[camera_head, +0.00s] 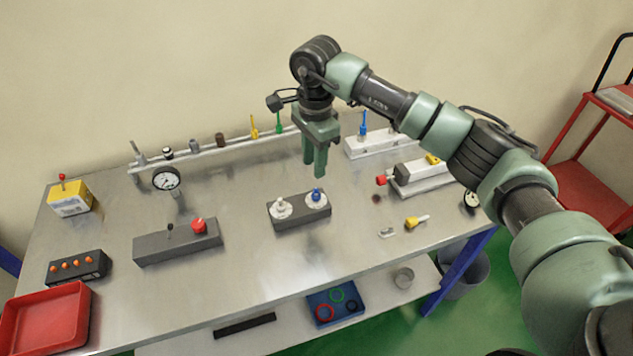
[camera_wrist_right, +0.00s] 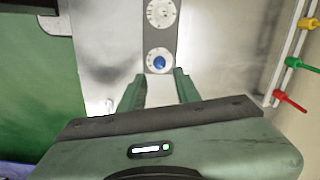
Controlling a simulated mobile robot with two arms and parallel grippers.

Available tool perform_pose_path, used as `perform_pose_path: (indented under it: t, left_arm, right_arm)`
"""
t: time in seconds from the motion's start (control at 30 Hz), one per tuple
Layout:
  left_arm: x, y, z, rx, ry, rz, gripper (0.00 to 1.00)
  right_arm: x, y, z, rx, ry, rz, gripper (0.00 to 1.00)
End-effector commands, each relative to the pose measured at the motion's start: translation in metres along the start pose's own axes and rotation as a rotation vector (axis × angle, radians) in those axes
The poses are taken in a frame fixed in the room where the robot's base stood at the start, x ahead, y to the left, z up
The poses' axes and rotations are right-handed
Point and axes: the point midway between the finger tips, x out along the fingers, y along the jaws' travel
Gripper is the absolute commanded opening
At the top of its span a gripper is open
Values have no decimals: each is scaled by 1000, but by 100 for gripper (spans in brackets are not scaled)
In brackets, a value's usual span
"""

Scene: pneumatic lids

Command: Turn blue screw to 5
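The blue screw (camera_head: 316,195) is a small blue knob on a white round dial, on the right half of a dark grey block (camera_head: 300,221). A white knob (camera_head: 281,207) on a second dial sits on the block's left half. My right gripper (camera_head: 314,172) hangs above and just behind the block, pointing down, apart from the screw. In the right wrist view the blue screw (camera_wrist_right: 158,63) lies beyond the fingertips of my right gripper (camera_wrist_right: 160,78), which are spread with nothing between them. The dial numbers are too small to read. My left gripper is not in view.
A grey block with a red knob (camera_head: 199,226) stands to the left. White blocks (camera_head: 375,146) stand to the right, with a yellow-handled part (camera_head: 417,221) in front. A gauge (camera_head: 166,179) and a rail (camera_head: 215,148) with several valves are behind. Bare table surrounds the block.

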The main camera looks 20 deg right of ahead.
Motion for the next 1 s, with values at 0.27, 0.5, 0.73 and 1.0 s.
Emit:
perform_pose_path:
  t: [0.27, 0.5, 0.73, 1.0]
  left_arm:
    - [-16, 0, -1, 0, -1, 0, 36]
    - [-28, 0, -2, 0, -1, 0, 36]
    - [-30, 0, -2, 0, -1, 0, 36]
    - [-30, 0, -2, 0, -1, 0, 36]
  right_arm:
    - [28, 3, -7, 3, 22, 15, 33]
    - [63, 2, -6, 3, 19, 12, 33]
    - [76, 2, -7, 1, 20, 9, 33]
    - [76, 2, -7, 2, 20, 8, 8]
